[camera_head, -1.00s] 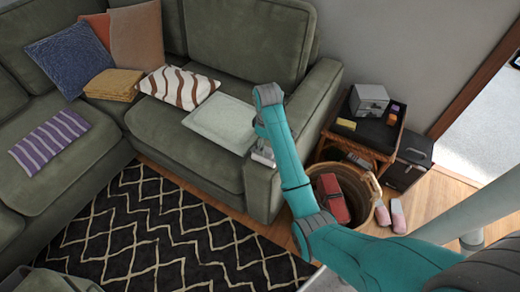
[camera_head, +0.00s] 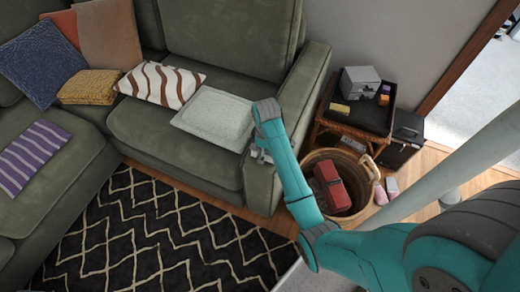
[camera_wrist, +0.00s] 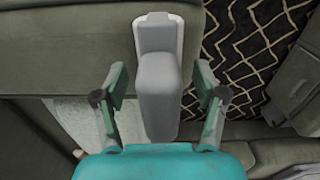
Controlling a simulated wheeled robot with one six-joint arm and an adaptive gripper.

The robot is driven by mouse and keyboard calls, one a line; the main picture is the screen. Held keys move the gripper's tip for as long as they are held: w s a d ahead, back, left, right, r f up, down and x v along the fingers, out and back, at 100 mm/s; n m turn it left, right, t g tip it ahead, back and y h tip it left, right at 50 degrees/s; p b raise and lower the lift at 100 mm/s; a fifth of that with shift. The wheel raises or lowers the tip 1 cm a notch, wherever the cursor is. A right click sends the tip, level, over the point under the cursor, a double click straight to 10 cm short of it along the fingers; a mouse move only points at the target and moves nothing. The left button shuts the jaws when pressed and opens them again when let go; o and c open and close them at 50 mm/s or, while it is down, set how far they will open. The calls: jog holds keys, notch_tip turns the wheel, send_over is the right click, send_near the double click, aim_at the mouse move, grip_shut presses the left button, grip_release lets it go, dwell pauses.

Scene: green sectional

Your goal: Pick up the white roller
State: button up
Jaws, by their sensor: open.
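In the wrist view the white roller (camera_wrist: 158,92) shows as a pale grey-white block with a whiter end at the top. My gripper (camera_wrist: 160,82) is open, with one finger on each side of it. A gap shows between each finger and the block, and its lower end meets my teal gripper body in the picture. In the head view my wrist (camera_head: 268,112) is over the near end of the sofa's right armrest (camera_head: 308,75). A small pale piece beside the wrist is too small to identify, and the fingers are mostly hidden there.
The green sofa (camera_head: 150,135) holds several cushions and a pale square pad (camera_head: 214,118). A basket (camera_head: 366,165) with a red item (camera_head: 332,185) stands right of the armrest, near a black-topped side table (camera_head: 365,115). A patterned rug (camera_head: 150,235) lies in front.

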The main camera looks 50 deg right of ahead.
jog(key=c, duration=1.3)
jog(key=shift+r, duration=0.15)
